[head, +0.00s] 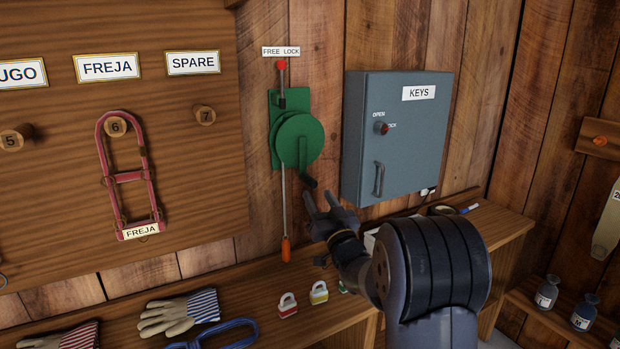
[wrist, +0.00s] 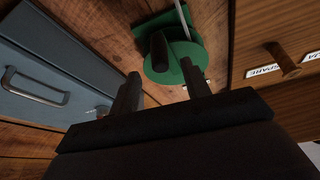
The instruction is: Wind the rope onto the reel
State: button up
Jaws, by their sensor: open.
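The green reel (head: 298,140) is mounted on a green plate on the plank wall, with a crank arm ending in a dark handle (head: 309,182) at its lower right. A thin grey rope (head: 285,210) hangs from it to an orange end piece (head: 286,247). A red-knobbed lever (head: 282,66) stands above, under a "FREE LOCK" label. My gripper (head: 320,198) is open and empty, just below and right of the handle. In the wrist view the reel (wrist: 178,68) and dark handle (wrist: 159,52) appear beyond and between my open fingers (wrist: 163,82), apart from them as far as I can tell.
A grey key cabinet (head: 395,135) juts from the wall right of the reel. A peg board (head: 180,150) with a red halter (head: 127,185) is at left. The bench (head: 250,290) below holds gloves (head: 180,312), padlocks (head: 319,293) and a blue item (head: 225,333).

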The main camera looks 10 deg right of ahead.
aim_at(310, 181)
jog(key=p+x, duration=0.1)
jog(key=x, duration=0.6)
jog(key=shift+c, duration=0.6)
grip_shut()
